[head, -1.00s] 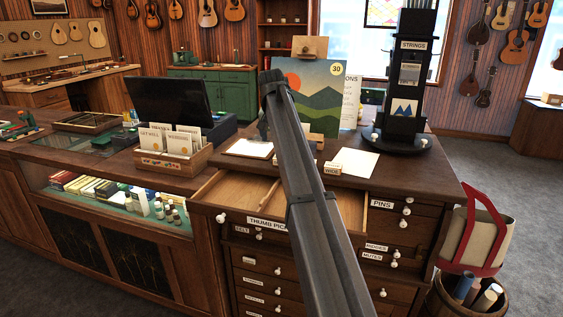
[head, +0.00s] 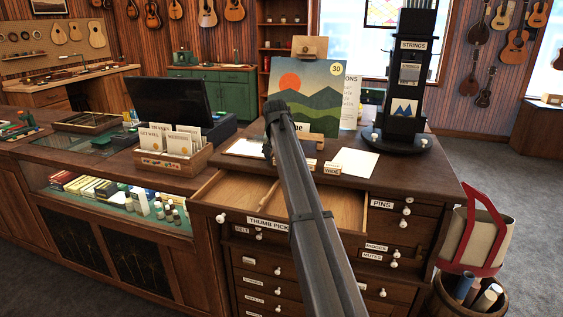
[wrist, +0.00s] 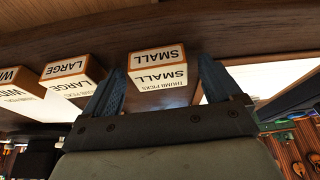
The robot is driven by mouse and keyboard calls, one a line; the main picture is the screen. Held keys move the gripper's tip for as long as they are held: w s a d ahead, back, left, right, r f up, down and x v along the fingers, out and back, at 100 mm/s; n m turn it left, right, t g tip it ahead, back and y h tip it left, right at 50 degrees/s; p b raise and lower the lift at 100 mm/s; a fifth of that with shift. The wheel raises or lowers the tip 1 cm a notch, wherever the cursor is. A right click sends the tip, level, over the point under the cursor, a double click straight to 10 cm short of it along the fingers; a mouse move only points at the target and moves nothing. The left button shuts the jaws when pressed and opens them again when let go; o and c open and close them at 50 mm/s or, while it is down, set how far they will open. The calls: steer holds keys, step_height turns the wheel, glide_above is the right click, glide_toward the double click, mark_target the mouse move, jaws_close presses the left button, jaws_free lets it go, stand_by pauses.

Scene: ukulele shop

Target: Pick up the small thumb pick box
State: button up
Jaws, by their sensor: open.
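The small thumb pick box (wrist: 158,70), white with brown edges and marked SMALL, shows upside down in the wrist view. My gripper (wrist: 158,64) is open, with one blue finger on each side of the box in that view. I cannot tell whether either finger touches it. The box looks to be resting on the wooden counter, not lifted. In the head view my arm covers the box and the fingers.
A LARGE box (wrist: 68,76) and a WIDE box (wrist: 18,92) stand in a row beside the small one. The open thumb pick drawer (head: 235,191) is below the counter top (head: 400,176). A painting (head: 318,85) and string tower (head: 405,90) stand behind.

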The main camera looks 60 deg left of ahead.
steer(key=c, duration=1.1)
steer(key=shift+r, duration=0.15)
